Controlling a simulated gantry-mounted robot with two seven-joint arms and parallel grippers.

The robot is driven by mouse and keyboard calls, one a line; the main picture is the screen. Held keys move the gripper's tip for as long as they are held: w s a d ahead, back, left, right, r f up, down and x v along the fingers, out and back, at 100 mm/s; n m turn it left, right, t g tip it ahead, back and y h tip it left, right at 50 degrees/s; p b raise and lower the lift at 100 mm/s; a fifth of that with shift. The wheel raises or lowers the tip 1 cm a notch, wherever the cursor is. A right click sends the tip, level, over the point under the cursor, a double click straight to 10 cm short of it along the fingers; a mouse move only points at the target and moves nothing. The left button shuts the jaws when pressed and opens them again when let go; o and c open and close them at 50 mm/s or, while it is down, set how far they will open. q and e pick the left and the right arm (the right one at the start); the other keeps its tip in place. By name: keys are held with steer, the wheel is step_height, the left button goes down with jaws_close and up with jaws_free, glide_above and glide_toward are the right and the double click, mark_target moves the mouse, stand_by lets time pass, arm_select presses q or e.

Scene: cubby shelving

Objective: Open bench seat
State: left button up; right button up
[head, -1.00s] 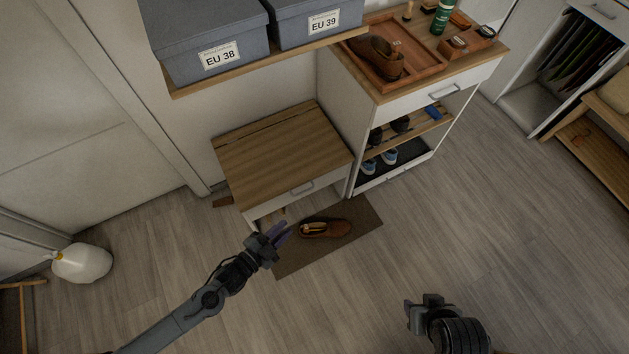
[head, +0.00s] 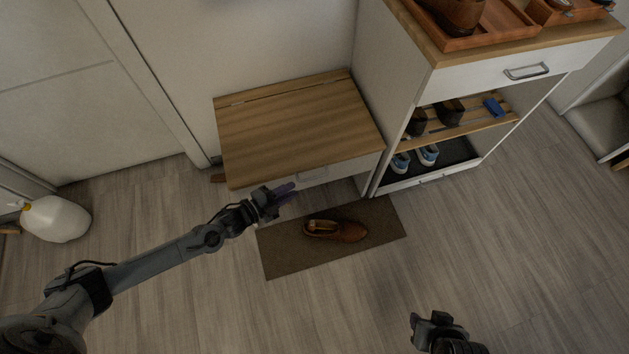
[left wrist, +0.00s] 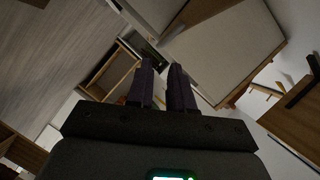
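The bench seat (head: 300,125) has a wooden lid that lies flat and closed. Its white front has a handle (head: 313,174). My left gripper (head: 284,192) is at the bench's front edge, left of the handle, with its purple fingers pointing right; I cannot tell whether it touches the bench. In the left wrist view the two fingers (left wrist: 162,85) stand a little apart with nothing between them. A large pale panel (left wrist: 225,50) lies beyond them. My right gripper (head: 432,322) is low in the head view, over the floor and away from the bench; its fingertips are unclear.
A brown shoe (head: 336,231) lies on a dark mat (head: 285,250) before the bench. A shoe cabinet (head: 395,100) with a drawer and open shelves stands right of the bench. A white jug (head: 55,219) is on the floor at left.

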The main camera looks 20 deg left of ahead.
mark_target(311, 179)
arm_select(q)
steer(key=b+x, duration=0.4)
steer(key=x, duration=0.5)
steer(key=shift+w+d+b, duration=0.1)
steer(key=shift+w+b, duration=0.2)
steer(key=shift+b, duration=0.05)
steer(key=shift+w+d+f, duration=0.1)
steer(key=shift+w+d, duration=0.15)
steer(key=shift+w, duration=0.1)
jaws_close()
